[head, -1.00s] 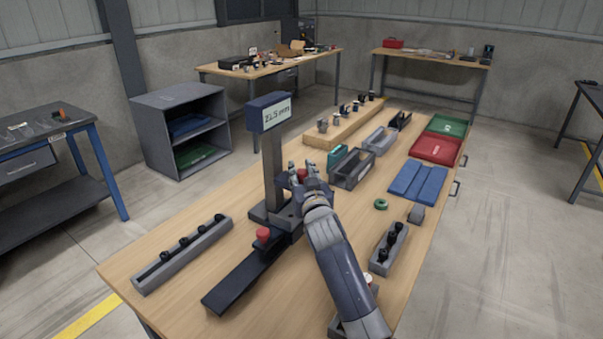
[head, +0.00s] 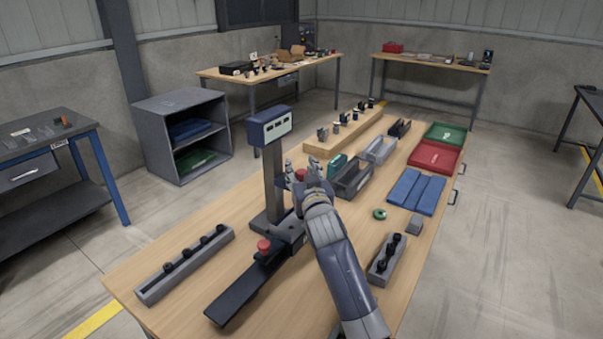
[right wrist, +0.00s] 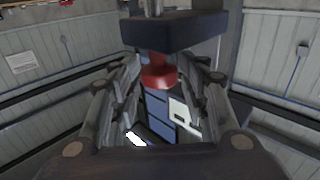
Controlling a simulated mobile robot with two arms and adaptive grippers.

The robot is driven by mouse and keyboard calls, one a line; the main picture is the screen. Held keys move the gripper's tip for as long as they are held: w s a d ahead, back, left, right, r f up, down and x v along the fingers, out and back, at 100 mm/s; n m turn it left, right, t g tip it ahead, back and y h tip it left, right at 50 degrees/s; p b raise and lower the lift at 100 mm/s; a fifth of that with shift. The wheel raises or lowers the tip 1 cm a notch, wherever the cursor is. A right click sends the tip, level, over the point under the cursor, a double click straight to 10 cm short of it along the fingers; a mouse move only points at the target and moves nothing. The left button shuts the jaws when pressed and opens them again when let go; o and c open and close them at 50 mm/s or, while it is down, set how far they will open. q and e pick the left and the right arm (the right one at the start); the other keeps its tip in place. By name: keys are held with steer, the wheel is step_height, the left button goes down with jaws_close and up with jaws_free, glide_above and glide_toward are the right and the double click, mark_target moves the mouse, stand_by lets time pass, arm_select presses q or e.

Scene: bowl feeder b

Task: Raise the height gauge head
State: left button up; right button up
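The height gauge has a dark column (head: 273,185) with a display box (head: 270,126) on top and a long dark base arm (head: 240,290). Its display characters are too small to read now. One red knob (head: 264,246) sits low on the base arm; another red knob (head: 300,174) shows higher up, beside the column. My right gripper (head: 302,166) is spread around the upper knob. In the right wrist view, this red knob (right wrist: 157,72) lies between the spread fingers, under a dark block (right wrist: 175,35), with gaps on both sides. My left gripper is out of view.
A grey rack with black parts (head: 185,264) lies left of the gauge; another rack (head: 388,259) lies to the right. A grey bin (head: 353,181), blue pads (head: 417,191) and red tray (head: 434,157) stand beyond. Bare wood shows at the front left.

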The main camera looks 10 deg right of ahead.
steer(key=shift+s+f, duration=0.1)
steer(key=shift+s, duration=0.05)
steer(key=shift+f, duration=0.15)
steer(key=shift+s, duration=0.4)
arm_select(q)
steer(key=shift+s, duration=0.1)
arm_select(e)
steer(key=s, duration=1.1)
steer(key=shift+s, duration=0.1)
